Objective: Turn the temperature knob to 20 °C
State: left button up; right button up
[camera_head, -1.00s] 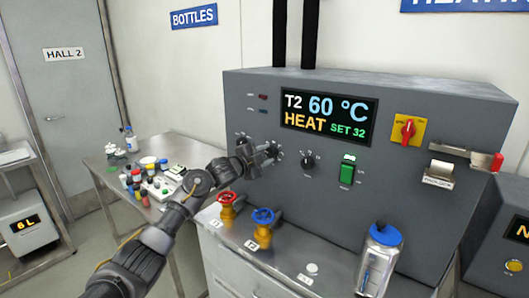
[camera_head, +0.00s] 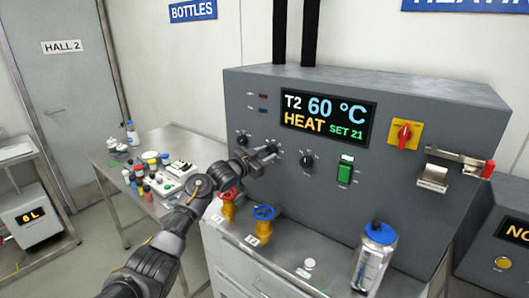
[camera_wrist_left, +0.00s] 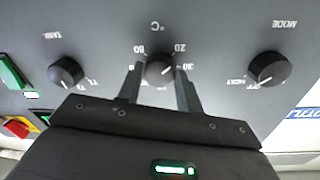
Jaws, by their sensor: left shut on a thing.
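The temperature knob (camera_wrist_left: 160,66) is the middle of three black knobs in the left wrist view, under a °C mark with a numbered scale. My left gripper (camera_wrist_left: 159,76) has one finger on each side of it and is shut on it. In the head view my left gripper (camera_head: 268,152) reaches the grey panel and largely hides the knob. The display (camera_head: 328,117) reads T2 60 °C, HEAT, SET 21. My right gripper is not in view.
The MODE knob (camera_wrist_left: 268,68) and the TANK knob (camera_wrist_left: 66,73) flank the gripper. A green switch (camera_head: 345,168) and a red-yellow switch (camera_head: 405,133) are further right. Red (camera_head: 228,194) and blue (camera_head: 263,212) valves stand below the arm. A blue-lidded container (camera_head: 375,255) stands on the counter.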

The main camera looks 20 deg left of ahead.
pick_arm(q)
jog(key=shift+n, duration=0.7)
jog(key=o, duration=1)
jog(key=shift+s+a+f, duration=0.2)
jog(key=shift+s+a, duration=0.05)
jog(key=shift+s, duration=0.2)
jog(key=shift+b+v, duration=1.4)
jog(key=shift+v, duration=3.5)
